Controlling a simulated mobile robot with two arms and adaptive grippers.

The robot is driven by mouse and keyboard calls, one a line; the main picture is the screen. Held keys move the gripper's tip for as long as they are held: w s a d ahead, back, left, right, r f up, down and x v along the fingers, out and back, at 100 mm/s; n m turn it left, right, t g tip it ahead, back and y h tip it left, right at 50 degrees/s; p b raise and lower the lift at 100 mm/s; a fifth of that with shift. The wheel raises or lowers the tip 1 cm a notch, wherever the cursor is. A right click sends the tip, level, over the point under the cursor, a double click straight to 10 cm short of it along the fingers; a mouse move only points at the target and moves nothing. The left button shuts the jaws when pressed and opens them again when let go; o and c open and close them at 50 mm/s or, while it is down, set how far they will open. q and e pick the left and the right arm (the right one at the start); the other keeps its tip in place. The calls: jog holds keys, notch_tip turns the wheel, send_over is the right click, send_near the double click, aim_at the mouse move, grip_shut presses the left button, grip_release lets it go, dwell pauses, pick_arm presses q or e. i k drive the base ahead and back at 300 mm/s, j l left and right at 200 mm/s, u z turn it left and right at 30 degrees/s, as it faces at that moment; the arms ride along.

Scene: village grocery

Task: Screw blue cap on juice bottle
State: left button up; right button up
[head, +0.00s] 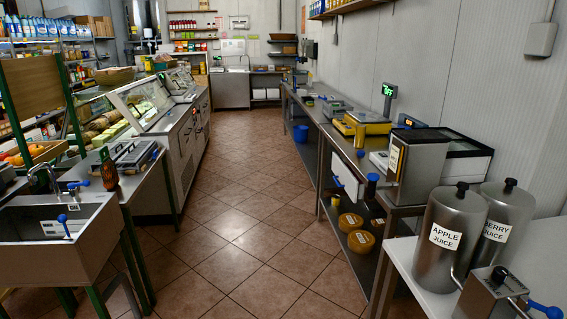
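Neither gripper shows in the head view. I cannot make out a juice bottle or a loose blue cap for certain. Two metal juice containers stand at the lower right, one labelled APPLE JUICE (445,237) and one labelled BERRY JUICE (500,225), both with black lid knobs. A small blue object (372,178) shows at the near edge of the right-hand counter, too small to identify.
A steel sink (95,215) is at the lower left. A blue-handled metal device (490,290) stands at the lower right. Scales (368,121) stand along the right counter, and a blue bucket (300,133) is below. The tiled aisle (235,215) between is clear.

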aim_at(360, 122)
jog(key=i+j+z, duration=0.15)
jog(key=i+z, duration=0.15)
jog(key=i, duration=0.15)
jog(key=i+j+z, duration=0.2)
jog(key=i+z, duration=0.15)
jog(key=i+j+z, duration=0.75)
jog(key=i+j, duration=0.4)
jog(key=i, duration=0.3)
jog(key=i+j+z, duration=0.45)
jog(key=i+j, duration=0.5)
jog(key=j, duration=0.3)
